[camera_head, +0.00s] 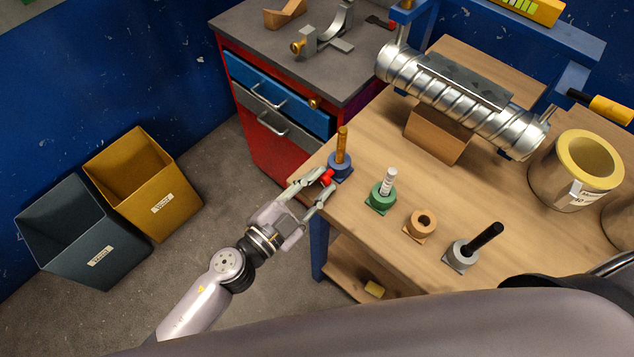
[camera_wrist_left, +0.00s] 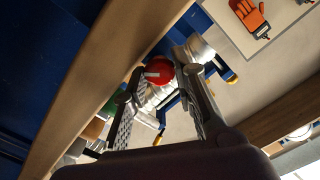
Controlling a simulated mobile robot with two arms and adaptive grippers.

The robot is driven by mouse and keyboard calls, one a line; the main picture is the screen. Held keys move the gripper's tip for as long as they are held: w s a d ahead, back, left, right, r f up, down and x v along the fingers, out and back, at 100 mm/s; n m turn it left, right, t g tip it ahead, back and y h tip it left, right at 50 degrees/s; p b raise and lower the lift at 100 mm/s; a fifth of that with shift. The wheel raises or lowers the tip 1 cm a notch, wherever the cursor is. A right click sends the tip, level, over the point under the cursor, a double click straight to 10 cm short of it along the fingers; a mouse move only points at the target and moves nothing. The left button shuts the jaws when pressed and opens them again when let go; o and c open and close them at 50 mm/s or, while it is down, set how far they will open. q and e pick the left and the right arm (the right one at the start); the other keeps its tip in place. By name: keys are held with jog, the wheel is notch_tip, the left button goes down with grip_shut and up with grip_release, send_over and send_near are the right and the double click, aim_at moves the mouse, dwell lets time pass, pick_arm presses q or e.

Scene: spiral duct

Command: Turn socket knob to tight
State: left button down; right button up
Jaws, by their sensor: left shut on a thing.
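The red socket knob (camera_head: 327,176) sticks out from the near left side of a blue socket (camera_head: 341,166) at the table's left corner. An upright orange-brown rod stands in that socket. My left gripper (camera_head: 322,184) reaches in from the left with its fingers around the knob, shut on it. In the left wrist view the round red knob (camera_wrist_left: 160,70), with a pale mark on its face, sits between the two fingertips (camera_wrist_left: 161,76). Which setting the knob is at cannot be read. My right gripper does not show.
On the wooden table (camera_head: 385,145) stand a green socket (camera_head: 381,197) with a white rod, a tan socket (camera_head: 420,223) and a grey socket (camera_head: 460,256) with a black rod. The metal spiral duct (camera_head: 455,98) lies behind. Bins (camera_head: 150,190) stand on the floor at left.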

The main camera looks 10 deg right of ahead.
pick_arm(q)
jog(key=c, duration=1.3)
grip_release()
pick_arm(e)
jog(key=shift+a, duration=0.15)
pick_arm(q)
jog(key=shift+f, duration=0.1)
jog(key=n+b, duration=0.1)
jog(key=n, duration=0.4)
jog(key=shift+n, duration=0.3)
jog(key=b+v, duration=0.8)
jog(key=v, duration=1)
jog(key=w+a+f+n+y+p, duration=0.1)
jog(key=w+a+f+y, duration=0.1)
jog(key=f, duration=0.5)
jog(key=w+a+f+n+y+p, duration=0.1)
jog(key=w+a+f+n+y, duration=0.1)
jog(key=a+f, duration=0.3)
jog(key=w+a+f+n+t+y+p, duration=0.1)
jog(key=w+a+f+n+y, duration=0.1)
jog(key=f, duration=0.6)
jog(key=shift+w+a+f+y, duration=0.4)
jog(key=shift+w+a+y, duration=0.15)
jog(key=shift+a+y, duration=0.65)
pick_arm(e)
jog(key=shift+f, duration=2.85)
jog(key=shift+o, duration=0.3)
